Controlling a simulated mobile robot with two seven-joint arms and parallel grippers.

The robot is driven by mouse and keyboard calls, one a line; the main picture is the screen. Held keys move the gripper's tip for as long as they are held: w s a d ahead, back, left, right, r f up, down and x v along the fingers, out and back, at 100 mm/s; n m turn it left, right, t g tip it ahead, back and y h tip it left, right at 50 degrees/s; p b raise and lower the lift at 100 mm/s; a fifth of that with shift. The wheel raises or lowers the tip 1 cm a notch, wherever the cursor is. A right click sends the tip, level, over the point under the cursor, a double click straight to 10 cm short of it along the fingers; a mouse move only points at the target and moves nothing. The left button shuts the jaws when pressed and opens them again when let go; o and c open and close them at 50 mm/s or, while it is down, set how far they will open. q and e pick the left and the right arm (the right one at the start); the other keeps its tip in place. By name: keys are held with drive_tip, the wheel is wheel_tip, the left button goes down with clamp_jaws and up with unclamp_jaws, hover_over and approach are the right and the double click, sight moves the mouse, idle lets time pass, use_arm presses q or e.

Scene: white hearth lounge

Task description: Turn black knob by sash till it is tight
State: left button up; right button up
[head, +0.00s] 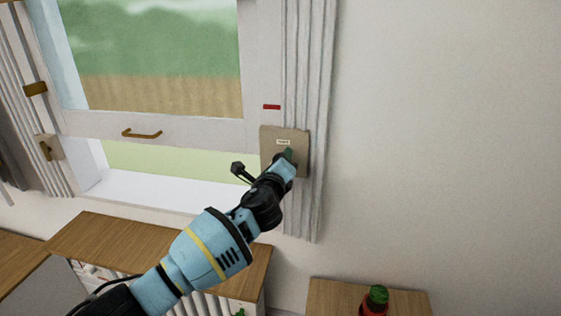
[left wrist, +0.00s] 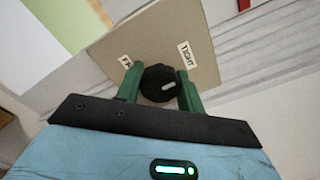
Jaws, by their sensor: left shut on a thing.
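The black knob (left wrist: 155,76) sits on a tan plate (left wrist: 145,35) and shows between the green fingers of my left gripper (left wrist: 158,77) in the left wrist view. The gripper is shut on it. A short white mark on the knob lies right of its middle. A "TIGHT" label (left wrist: 186,54) is above and right of the knob. Another label (left wrist: 126,62), partly hidden, is to its left. In the head view my left gripper (head: 288,156) reaches the plate (head: 270,147) beside the window sash (head: 190,132); the knob is hidden there.
The raised sash has a brass handle (head: 142,134). A wooden top (head: 120,240) is below the window. A red bottle with a green cap (head: 377,295) stands lower right.

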use_arm(q)
drive_tip(key=shift+m, duration=0.5)
drive_tip(key=o, duration=1)
drive_tip(key=shift+s, duration=0.15)
drive_tip(key=shift+s+a, duration=0.25)
drive_tip(key=shift+s, duration=1)
drive_tip(key=shift+s+a, duration=0.3)
drive_tip(key=shift+s, duration=0.9)
drive_tip(key=shift+s+a, duration=0.25)
drive_tip(key=shift+s, duration=1)
